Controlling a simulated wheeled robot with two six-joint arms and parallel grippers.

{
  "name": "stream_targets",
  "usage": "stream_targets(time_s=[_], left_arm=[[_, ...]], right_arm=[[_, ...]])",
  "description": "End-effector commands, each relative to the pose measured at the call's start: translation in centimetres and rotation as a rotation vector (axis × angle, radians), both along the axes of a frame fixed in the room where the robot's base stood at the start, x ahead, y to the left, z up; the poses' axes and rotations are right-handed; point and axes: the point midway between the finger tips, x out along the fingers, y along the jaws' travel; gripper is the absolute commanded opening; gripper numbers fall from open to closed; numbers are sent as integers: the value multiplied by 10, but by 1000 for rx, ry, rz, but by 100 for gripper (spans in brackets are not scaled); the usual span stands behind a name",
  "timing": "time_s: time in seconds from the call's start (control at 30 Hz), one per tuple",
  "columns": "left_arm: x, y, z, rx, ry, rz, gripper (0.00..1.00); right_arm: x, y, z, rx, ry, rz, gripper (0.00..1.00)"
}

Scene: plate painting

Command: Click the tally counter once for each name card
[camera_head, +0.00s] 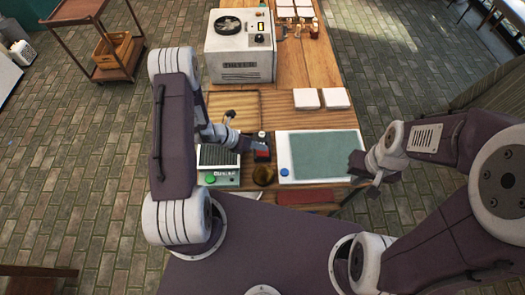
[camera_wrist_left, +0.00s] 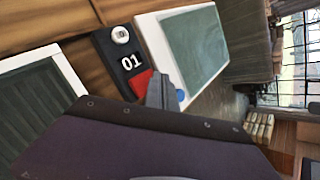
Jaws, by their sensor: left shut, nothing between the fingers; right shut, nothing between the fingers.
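The tally counter (camera_head: 262,154) is a small black box on the wooden table; in the left wrist view the counter (camera_wrist_left: 117,57) shows "01", a silver knob and a red button (camera_wrist_left: 140,84). My left gripper (camera_head: 244,143) is shut and empty beside the counter. In the left wrist view its fingertips (camera_wrist_left: 160,82) are at the right of the red button; I cannot tell whether they touch the counter. My right gripper (camera_head: 364,170) is shut and empty, right of the green-topped pad. No name card can be clearly identified.
A green-topped white pad (camera_head: 320,155) lies right of the counter, and a dark-gridded device (camera_head: 218,178) with a green button lies left. A brown round object (camera_head: 263,175) stands in front. A white machine (camera_head: 240,50) stands further back.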

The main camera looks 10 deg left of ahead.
Motion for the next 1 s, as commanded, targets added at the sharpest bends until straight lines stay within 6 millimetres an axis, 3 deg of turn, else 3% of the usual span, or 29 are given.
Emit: stream_targets(time_s=[0.43,1.0], left_arm=[[0,0,47,0,0,0,0],[0,0,46,0,0,0,0]], right_arm=[[0,0,38,0,0,0,0],[0,0,37,0,0,0,0]])
